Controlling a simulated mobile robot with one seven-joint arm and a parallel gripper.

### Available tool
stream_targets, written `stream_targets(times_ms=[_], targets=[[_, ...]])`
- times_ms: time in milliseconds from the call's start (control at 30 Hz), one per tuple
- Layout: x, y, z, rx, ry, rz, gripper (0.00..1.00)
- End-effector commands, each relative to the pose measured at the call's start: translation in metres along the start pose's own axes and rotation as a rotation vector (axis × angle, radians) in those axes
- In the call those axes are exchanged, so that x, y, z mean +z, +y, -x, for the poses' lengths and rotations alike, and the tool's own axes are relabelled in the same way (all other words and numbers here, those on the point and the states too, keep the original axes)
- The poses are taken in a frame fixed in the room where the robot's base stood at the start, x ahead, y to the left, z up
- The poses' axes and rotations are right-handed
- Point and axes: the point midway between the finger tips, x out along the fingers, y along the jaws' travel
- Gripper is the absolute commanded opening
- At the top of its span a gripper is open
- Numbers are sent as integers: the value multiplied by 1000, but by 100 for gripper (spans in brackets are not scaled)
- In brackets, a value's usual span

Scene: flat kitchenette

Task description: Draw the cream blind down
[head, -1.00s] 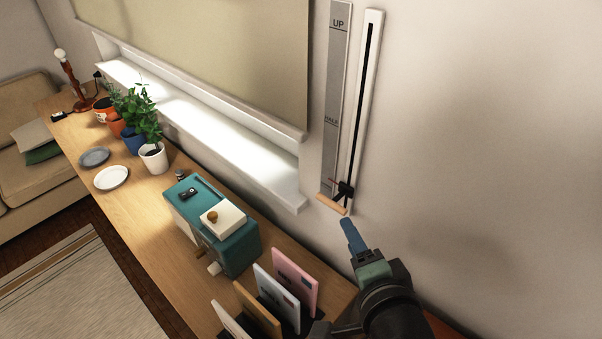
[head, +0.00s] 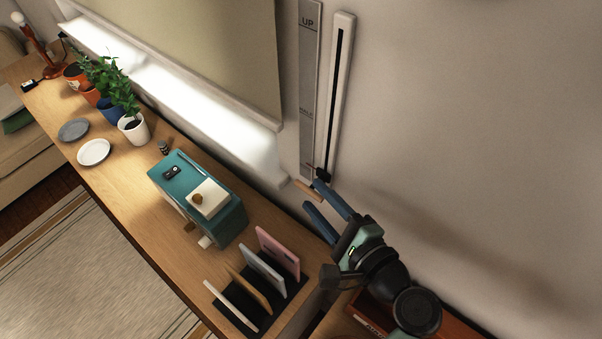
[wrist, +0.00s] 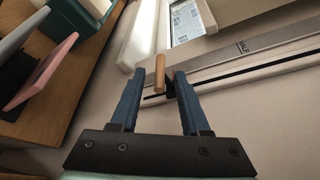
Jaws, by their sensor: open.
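The cream blind (head: 215,50) hangs partway over the window at the upper left of the head view, with a bright gap between its bottom bar and the sill. A wooden handle (head: 306,190) on a black slider (head: 323,174) is at the low end of the slotted white track (head: 338,90). My gripper (head: 312,196) is open, its two blue fingers close to the handle. In the wrist view the handle (wrist: 160,73) shows between the fingertips (wrist: 160,76), with space on both sides; how deep it lies between them I cannot tell.
A grey scale marked UP and HALF (head: 308,80) runs beside the track. On the wooden counter (head: 110,190) stand a teal box (head: 205,205), a rack of upright cards (head: 262,280), plates and potted plants. The wall to the right is bare.

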Motion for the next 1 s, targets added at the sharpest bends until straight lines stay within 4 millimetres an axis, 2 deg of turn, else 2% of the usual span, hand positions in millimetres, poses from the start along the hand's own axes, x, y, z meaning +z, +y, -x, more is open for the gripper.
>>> stream_targets(times_ms=[100,300,467,700,733,900,1000], targets=[[2,-2,-24,2,-2,1,46],[1,-1,-50,2,-1,1,46],[1,0,-59,2,0,2,46],[0,0,-60,1,0,3,46],[0,0,-60,1,0,3,44],[0,0,-59,1,0,2,14],[0,1,-59,2,1,2,0]])
